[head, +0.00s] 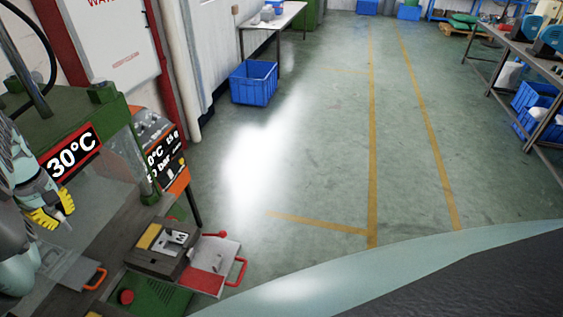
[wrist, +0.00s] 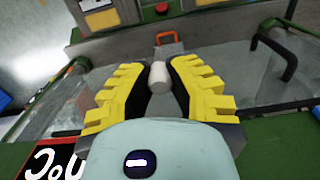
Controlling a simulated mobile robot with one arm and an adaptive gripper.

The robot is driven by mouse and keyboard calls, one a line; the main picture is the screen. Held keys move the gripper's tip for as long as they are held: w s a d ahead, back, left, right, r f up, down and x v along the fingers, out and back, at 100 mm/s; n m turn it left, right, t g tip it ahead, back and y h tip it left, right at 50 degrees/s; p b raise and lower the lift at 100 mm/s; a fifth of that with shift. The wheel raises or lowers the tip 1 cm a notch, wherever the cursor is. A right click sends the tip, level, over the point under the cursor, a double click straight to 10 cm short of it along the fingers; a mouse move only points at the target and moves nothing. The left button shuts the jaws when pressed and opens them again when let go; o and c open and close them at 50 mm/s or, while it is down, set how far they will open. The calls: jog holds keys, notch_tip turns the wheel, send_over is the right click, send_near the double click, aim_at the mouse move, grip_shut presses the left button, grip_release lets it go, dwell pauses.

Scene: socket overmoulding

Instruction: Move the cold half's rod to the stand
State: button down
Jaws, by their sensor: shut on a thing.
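My gripper (head: 52,215) with its yellow toothed fingers is at the left edge of the head view, beside the green machine. In the wrist view my gripper (wrist: 158,82) is shut on a short pale grey rod (wrist: 158,76), which is upheld between the black inner pads. The rod's tip (head: 67,201) seems to show just right of the fingers in the head view. A dark mould block (head: 165,247) with a yellow insert and a pale cavity sits below right of the gripper. I cannot tell which thing is the stand.
The green machine bears a 30°C sign (head: 70,152). An orange handle (wrist: 166,40) lies beyond the fingers, and a dark bent bar (wrist: 279,52) is at right. A grey-red tray with a red handle (head: 236,271) juts out by the block. The floor (head: 300,150) is clear.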

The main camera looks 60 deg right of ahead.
jog(key=shift+w+a+r, duration=0.15)
jog(key=shift+a+r, duration=0.2)
jog(key=shift+r, duration=0.2)
jog(key=shift+w+a+r, duration=0.15)
jog(key=shift+a+r, duration=0.2)
jog(key=shift+r, duration=0.15)
